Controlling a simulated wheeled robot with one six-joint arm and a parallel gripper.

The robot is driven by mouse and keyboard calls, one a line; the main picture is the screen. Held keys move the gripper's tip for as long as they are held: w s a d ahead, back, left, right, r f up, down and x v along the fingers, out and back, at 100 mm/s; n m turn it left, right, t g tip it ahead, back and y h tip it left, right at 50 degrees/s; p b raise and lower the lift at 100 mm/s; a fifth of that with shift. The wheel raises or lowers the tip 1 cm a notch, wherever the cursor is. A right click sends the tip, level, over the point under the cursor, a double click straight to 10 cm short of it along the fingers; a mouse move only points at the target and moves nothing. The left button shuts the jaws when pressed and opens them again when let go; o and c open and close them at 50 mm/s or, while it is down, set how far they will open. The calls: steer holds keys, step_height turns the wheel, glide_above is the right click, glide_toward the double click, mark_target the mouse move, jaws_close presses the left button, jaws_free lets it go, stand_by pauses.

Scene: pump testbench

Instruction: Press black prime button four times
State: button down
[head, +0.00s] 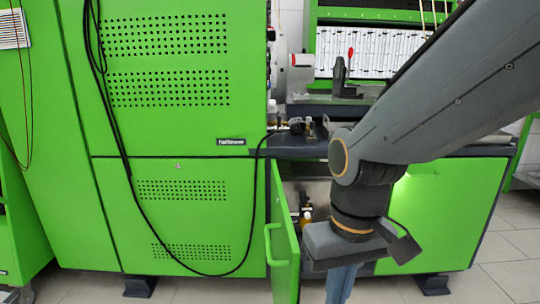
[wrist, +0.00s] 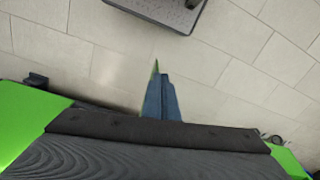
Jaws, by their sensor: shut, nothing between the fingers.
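My gripper (head: 340,288) points down in front of the open cabinet at the lower right of the head view, and its blue fingers run to the bottom edge. In the wrist view the blue fingers (wrist: 161,98) are together, with nothing between them, over the floor. I cannot make out the black prime button in either view. A small yellow and white fitting (head: 306,214) shows inside the dark cabinet opening, left of my gripper and apart from it. My arm hides part of the opening.
A green cabinet door (head: 284,240) with a handle stands open to the left of my gripper. A green panel (head: 440,210) lies to the right. A black cable (head: 190,264) hangs in a loop across the green machine (head: 170,130).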

steer(key=d+r+m+p, duration=0.2)
steer(key=d+r+p, duration=0.6)
steer(key=p, duration=0.8)
steer(key=shift+s+d+r+m+h, duration=0.3)
steer(key=shift+r+m, duration=0.1)
steer(key=shift+r, duration=0.4)
steer(key=c, duration=2.5)
jaws_free()
